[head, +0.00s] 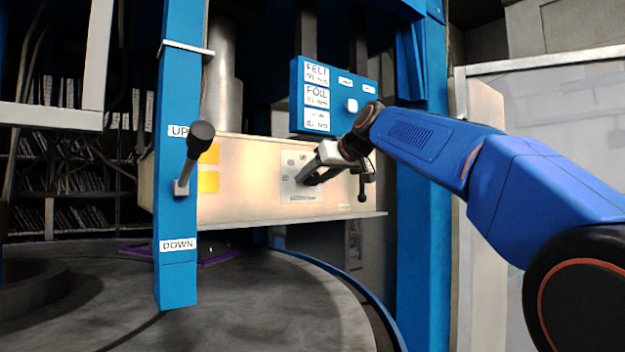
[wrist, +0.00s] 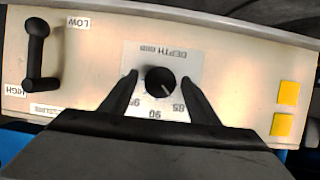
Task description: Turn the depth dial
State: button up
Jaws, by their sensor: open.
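The depth dial is a round black knob (wrist: 160,81) with a white pointer line, seen in the wrist view on a white scale plate marked DEPTH, with numbers around it. The wrist picture shows the lettering upside down. My gripper (wrist: 158,84) is open, with one dark finger on each side of the knob. I cannot tell whether the fingers touch it. In the head view my gripper (head: 304,178) is at the scale plate (head: 293,190) on the cream panel, and it hides the knob there.
A black lever (wrist: 38,55) marked LOW and HIGH is on the same panel (head: 240,205). A blue post with an UP/DOWN lever (head: 195,150) stands left. A blue box with FELT and FOIL labels (head: 335,95) hangs above my gripper. Yellow squares (head: 209,170) mark the panel.

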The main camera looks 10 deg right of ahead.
jog(key=shift+w+a+f, duration=0.25)
jog(key=shift+w, duration=0.35)
jog(key=c, duration=1)
jog(key=shift+m, duration=0.3)
jog(key=shift+d+m+g+y, duration=0.1)
jog(key=shift+m+g+y, duration=0.3)
jog(key=shift+m+y, duration=1.7)
jog(key=shift+m, duration=0.6)
